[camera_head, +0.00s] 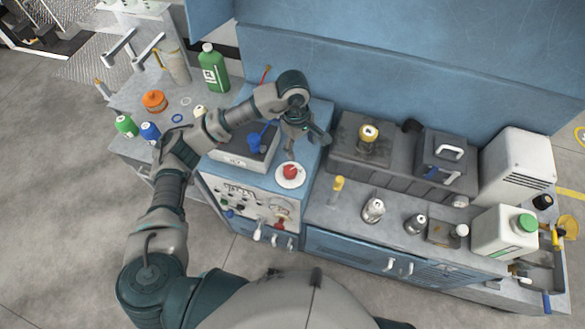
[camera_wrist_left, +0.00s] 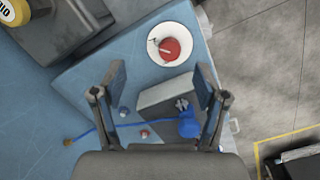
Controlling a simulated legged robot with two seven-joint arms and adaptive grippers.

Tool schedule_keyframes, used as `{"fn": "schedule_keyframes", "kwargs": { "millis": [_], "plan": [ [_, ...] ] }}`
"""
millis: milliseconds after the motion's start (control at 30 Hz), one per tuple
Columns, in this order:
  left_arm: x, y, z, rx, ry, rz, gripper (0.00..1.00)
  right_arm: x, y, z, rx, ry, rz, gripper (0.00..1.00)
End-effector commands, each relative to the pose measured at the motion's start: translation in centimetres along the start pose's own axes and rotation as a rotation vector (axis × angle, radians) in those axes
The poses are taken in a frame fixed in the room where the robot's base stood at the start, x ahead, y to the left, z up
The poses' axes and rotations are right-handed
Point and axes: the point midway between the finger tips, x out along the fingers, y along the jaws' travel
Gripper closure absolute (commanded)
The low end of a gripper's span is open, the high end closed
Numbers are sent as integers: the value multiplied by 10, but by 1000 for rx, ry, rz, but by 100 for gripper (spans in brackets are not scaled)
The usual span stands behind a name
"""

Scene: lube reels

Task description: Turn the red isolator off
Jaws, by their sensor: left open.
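A red knob on a round white disc, which looks like the red isolator (camera_head: 290,172), sits on the blue top of the console. It also shows at the upper middle of the left wrist view (camera_wrist_left: 170,48). My left gripper (camera_head: 305,139) is above the blue top, just behind the knob in the head view. In the left wrist view its two fingers (camera_wrist_left: 160,84) are apart with nothing held, and the knob lies beyond the fingertips, untouched. My right gripper is not in view.
A grey box (camera_wrist_left: 168,98) with a blue part (camera_wrist_left: 188,125) lies below the fingers. The console's front panel (camera_head: 240,195) has several small knobs. A green bottle (camera_head: 213,68) stands behind left, and a dark tank unit (camera_head: 340,150) stands to the right.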

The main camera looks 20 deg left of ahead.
Motion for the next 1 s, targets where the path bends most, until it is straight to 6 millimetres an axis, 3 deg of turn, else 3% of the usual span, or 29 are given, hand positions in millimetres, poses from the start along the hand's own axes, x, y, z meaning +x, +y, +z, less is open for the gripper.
{"fn": "schedule_keyframes", "kwargs": {
  "millis": [100,267,800,1000],
  "plan": [
    [-10,-8,-27,-8,99,-40,27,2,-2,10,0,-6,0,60],
    [3,-11,-34,-11,112,-50,27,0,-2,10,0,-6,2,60],
    [123,-13,-40,-10,111,-52,27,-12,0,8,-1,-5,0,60],
    [151,-16,-46,-10,109,-47,27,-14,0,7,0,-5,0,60]
  ]
}}
